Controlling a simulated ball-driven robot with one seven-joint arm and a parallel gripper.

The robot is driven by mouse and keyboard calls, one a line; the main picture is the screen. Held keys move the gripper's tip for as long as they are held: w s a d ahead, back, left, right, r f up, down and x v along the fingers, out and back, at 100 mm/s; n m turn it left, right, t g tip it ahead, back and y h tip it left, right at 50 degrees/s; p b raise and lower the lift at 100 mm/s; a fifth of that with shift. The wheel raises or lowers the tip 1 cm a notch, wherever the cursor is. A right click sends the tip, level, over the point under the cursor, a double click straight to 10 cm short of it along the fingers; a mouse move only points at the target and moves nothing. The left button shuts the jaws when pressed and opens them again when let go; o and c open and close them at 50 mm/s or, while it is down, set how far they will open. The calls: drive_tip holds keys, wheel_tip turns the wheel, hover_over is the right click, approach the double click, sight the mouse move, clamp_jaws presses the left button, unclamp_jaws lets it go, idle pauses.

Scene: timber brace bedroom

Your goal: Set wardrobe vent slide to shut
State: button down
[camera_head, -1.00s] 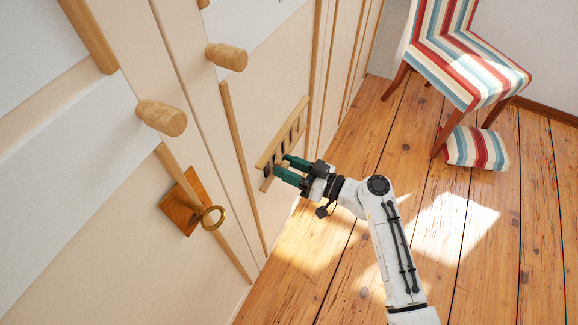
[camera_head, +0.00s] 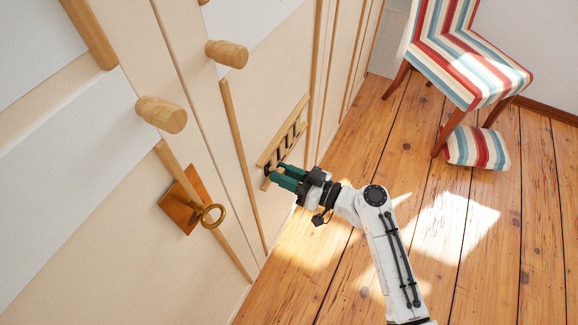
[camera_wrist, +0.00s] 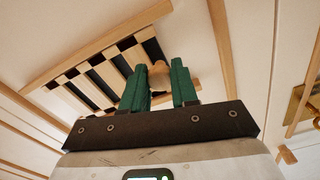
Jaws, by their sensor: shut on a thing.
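The wardrobe vent (camera_head: 264,160) is a slotted panel between two wooden rails, low on the wardrobe door. In the wrist view the vent (camera_wrist: 97,42) shows dark gaps alternating with pale slats, so its slots are at least partly open. A small wooden knob (camera_wrist: 159,72) of the slide stands at one end of the slots. My gripper (camera_head: 273,174) has its green fingers at the near end of the vent. In the wrist view my gripper (camera_wrist: 159,88) is shut on the knob, one finger on each side. The fingers hide part of the vent.
Two round wooden door knobs (camera_head: 161,115) (camera_head: 227,54) stick out from the wardrobe. A brass key (camera_head: 213,214) stands in a copper-coloured plate (camera_head: 181,203). A striped chair (camera_head: 466,62) and footstool (camera_head: 476,147) stand at the right. The plank floor (camera_head: 480,260) is otherwise clear.

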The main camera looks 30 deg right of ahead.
drive_tip(key=shift+s+a, duration=0.45)
drive_tip(key=shift+a, duration=0.15)
drive_tip(key=c, duration=0.9)
unclamp_jaws()
drive_tip(key=shift+o, duration=0.2)
drive_tip(key=b+v, duration=0.1)
drive_tip(key=v, duration=0.9)
drive_tip(key=shift+s+d, duration=0.2)
drive_tip(key=shift+s, duration=0.1)
